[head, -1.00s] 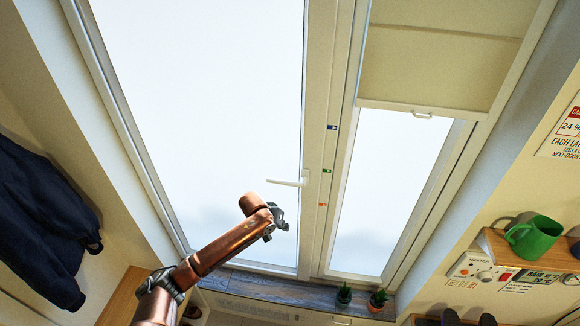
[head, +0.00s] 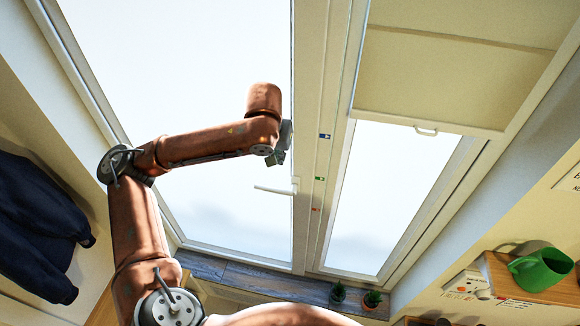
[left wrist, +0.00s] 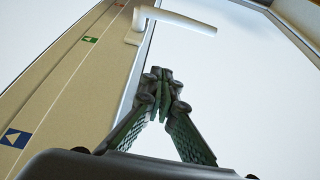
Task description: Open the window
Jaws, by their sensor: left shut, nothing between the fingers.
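The window (head: 190,110) is a large pale pane in a cream frame and looks closed. Its white handle (head: 275,189) lies roughly level, pointing left from the frame post; it also shows at the top of the left wrist view (left wrist: 178,20). My left gripper (head: 277,157) is above the handle in the head view, apart from it. In the left wrist view its fingertips (left wrist: 163,88) are together, empty, with the handle beyond them. My right gripper is not in view.
Blue (head: 324,136), green (head: 319,178) and red (head: 315,209) marks run down the post. A narrower window with a blind (head: 450,70) is at right. Small plants (head: 372,299) stand on the sill. A dark jacket (head: 40,220) hangs at left.

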